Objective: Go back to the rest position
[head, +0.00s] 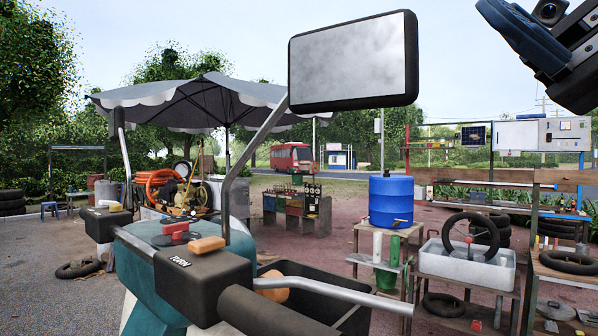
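Part of my arm (545,40), dark blue and black, hangs in the top right corner of the head view, raised high and cut off by the frame edges. I cannot make out gripper fingers on it, and no held object shows. A clear gap of sky lies between it and the large mirror (352,62) to its left.
A handlebar with a brake lever (330,292) and a switch box (203,275) fills the near foreground. A blue drum (391,202) stands on a wooden stand. A basin (466,265) holds a tyre (471,237). An umbrella (195,100) shades the compressor cart (180,196). Open pavement lies left.

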